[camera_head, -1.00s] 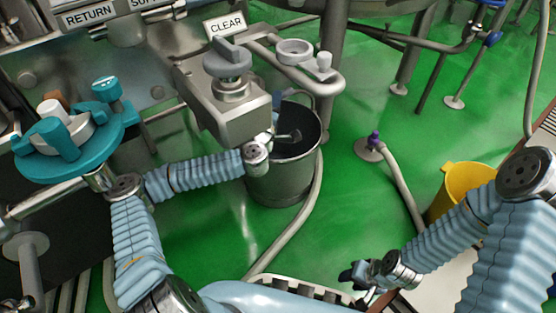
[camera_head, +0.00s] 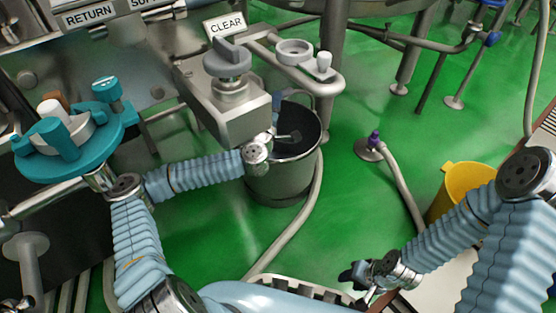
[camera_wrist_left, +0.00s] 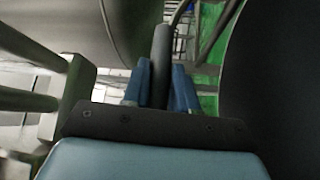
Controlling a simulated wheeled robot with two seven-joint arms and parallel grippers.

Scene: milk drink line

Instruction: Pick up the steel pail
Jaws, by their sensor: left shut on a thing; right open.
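The steel pail (camera_head: 285,180) stands upright on the green floor, below and right of the CLEAR fixture in the head view. My left gripper (camera_head: 279,122) is at the pail's upper left part, partly hidden by the fixture's box. In the left wrist view, the blue fingers of my left gripper (camera_wrist_left: 161,90) are shut on a dark bar-like part of the pail (camera_wrist_left: 160,60); I cannot tell whether it is handle or rim. My right gripper (camera_head: 362,280) is open and empty at the lower middle, well away from the pail.
The CLEAR fixture (camera_head: 225,110) with its grey knob overhangs the pail. A pale hose (camera_head: 310,200) runs along the floor past the pail's right side. A yellow bucket (camera_head: 465,182) stands at the right. Green floor between hose and floor fitting (camera_head: 371,150) is clear.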

